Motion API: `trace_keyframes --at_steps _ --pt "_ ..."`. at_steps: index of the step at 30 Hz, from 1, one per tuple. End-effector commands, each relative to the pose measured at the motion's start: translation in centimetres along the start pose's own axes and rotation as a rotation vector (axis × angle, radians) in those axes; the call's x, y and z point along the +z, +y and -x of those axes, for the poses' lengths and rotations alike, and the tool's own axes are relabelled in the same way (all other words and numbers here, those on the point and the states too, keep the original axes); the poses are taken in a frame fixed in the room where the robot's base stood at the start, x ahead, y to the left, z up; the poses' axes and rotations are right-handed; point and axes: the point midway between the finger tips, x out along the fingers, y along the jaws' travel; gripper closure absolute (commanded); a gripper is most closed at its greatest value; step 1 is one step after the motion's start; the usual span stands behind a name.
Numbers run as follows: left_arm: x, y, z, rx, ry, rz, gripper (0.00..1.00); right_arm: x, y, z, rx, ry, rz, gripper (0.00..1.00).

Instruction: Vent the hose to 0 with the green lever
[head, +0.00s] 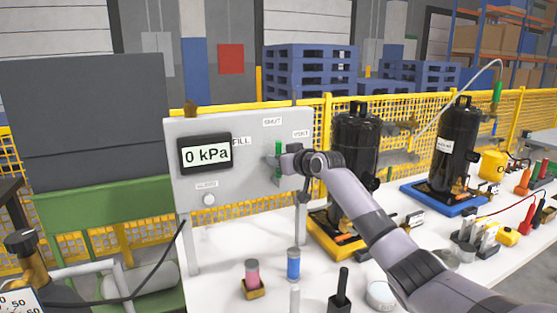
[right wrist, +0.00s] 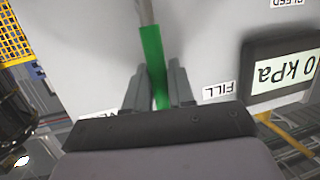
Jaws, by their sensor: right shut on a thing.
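The green lever (head: 278,149) is on the grey panel (head: 240,185) and stands roughly upright, below the SHUT label, with FILL on its left and VENT on its right. In the right wrist view the lever (right wrist: 153,58) runs between the two fingers; its tip is hidden by my gripper. My right gripper (head: 284,162) is shut on the lever; it also shows in the right wrist view (right wrist: 158,90). The display (head: 206,153) reads 0 kPa. A pale hose (head: 455,97) arches over the rear compressor (head: 458,143) to a green fitting. My left gripper is not in view.
A black compressor (head: 355,150) on a yellow base stands just right of the panel, behind my right arm. Red and blue cylinders (head: 293,264) stand on the white table (head: 225,275) in front. A yellow mesh fence (head: 400,110) runs behind.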

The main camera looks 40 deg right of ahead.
Motion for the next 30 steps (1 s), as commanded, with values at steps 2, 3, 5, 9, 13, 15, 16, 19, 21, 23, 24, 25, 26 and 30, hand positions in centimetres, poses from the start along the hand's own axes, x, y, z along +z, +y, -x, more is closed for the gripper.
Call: trace_keyframes --at_steps 2,3,5,9,13,15,16,19,21,23,24,25,26,30 --pt "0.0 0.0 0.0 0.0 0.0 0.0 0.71 0.1 -0.1 0.0 -0.001 0.0 0.0 1.0" --pt "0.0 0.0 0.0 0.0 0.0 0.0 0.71 0.1 -0.1 0.0 -0.001 0.0 0.0 1.0" --pt "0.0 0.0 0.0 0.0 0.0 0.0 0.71 0.1 -0.1 0.0 -0.001 0.0 0.0 0.7" --pt "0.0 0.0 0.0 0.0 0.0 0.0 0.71 0.1 -0.1 0.0 -0.001 0.0 0.0 0.56" --pt "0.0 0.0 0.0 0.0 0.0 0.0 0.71 0.0 0.0 0.0 -0.001 0.0 -0.001 0.56" --pt "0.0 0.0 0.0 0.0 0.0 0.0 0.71 0.0 0.0 0.0 -0.001 0.0 -0.001 0.56" --pt "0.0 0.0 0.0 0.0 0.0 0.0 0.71 0.0 0.0 0.1 0.0 0.0 -0.001 0.56" --pt "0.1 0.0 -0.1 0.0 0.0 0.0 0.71 0.1 0.0 0.4 -0.001 0.001 -0.001 0.56" --pt "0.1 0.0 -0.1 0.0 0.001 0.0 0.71 0.1 0.0 0.8 0.0 0.001 0.001 0.56" --pt "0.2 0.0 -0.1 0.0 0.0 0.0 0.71 0.1 0.1 1.4 0.001 0.0 0.002 0.56" --pt "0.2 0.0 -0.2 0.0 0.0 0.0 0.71 0.2 0.1 1.8 0.001 0.0 0.002 0.56" --pt "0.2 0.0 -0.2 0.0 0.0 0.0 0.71 0.1 0.0 2.1 0.0 0.002 0.003 0.56" --pt "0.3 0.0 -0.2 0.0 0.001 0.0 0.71 0.2 0.0 2.4 0.0 0.001 0.002 0.56" --pt "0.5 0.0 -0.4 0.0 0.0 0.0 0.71 0.2 0.0 4.1 0.0 0.001 0.002 0.56"
